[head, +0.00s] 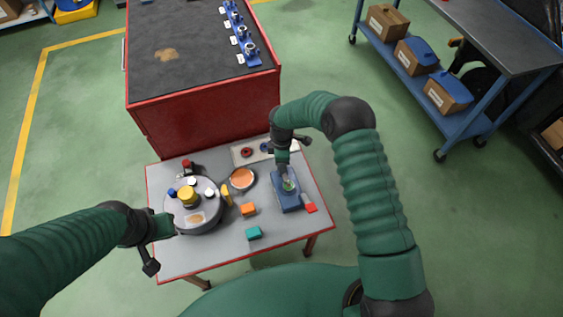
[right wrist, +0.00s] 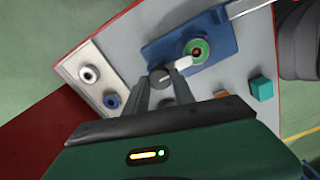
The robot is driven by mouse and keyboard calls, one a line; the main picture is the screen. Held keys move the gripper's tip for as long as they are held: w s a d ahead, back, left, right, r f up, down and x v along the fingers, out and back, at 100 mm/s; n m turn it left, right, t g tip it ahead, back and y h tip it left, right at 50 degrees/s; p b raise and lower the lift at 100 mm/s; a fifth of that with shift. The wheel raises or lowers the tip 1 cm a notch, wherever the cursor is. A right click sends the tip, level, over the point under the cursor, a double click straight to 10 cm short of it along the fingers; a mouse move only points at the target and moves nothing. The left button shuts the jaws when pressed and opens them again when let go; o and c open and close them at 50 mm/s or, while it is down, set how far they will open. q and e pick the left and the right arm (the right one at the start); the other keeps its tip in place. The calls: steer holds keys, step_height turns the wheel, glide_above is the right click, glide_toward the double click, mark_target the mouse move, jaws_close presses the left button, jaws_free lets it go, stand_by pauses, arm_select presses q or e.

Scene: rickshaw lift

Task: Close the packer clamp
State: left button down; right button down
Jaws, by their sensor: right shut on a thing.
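The packer clamp is a blue block (head: 288,195) on the right part of the small table, with a green ring on top. In the right wrist view the blue block (right wrist: 228,45) carries the green ring (right wrist: 197,50) with a dark centre, and a short white lever (right wrist: 180,64) points from it toward my fingers. My right gripper (right wrist: 161,80) is shut on a dark round knob (right wrist: 158,76) near the lever's end; its fingers grip the knob's sides. The right gripper (head: 283,168) partly covers the block in the head view. My left gripper (head: 160,245) hangs by the table's left edge, its jaws unclear.
The grey table (head: 203,262) also bears a round turntable (head: 208,215) with small items, an orange dish (head: 242,178), orange (head: 249,209), teal (head: 254,233) and red (head: 310,208) blocks. A red cabinet (head: 205,115) stands behind. A blue cart (head: 425,100) is at upper right.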

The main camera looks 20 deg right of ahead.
steer(key=shift+d+n, duration=0.1)
steer(key=shift+n, duration=0.3)
steer(key=c, duration=1.1)
jaws_free()
steer(key=shift+o, duration=0.2)
step_height(320, 180, up, 17)
steer(key=p, duration=0.1)
steer(key=shift+w+f, duration=0.1)
steer(key=shift+f, duration=0.05)
